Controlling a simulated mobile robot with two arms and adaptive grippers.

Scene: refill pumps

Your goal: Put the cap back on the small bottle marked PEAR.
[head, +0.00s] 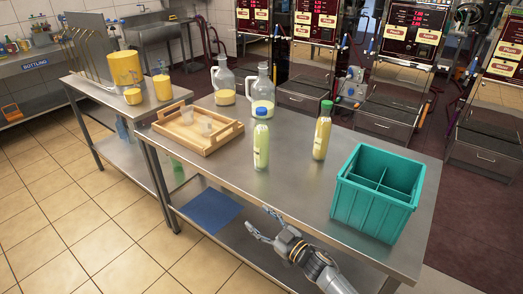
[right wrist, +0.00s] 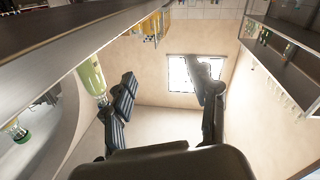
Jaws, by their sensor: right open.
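Two small bottles stand upright on the steel table (head: 290,200). The writing on both is too small to read. My right gripper (head: 257,220) is open and empty in front of the table's near edge, apart from the bottles. In the right wrist view, the open fingers (right wrist: 170,85) show with a pale yellow-green bottle (right wrist: 92,78) to their left. My left gripper is out of view.
A wooden tray (head: 224,138) with small clear cups stands at the table's left. Two glass jugs (head: 223,84) (head: 263,92) stand behind the bottles. A teal divided crate (head: 367,211) fills the right end. The front middle of the table is clear.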

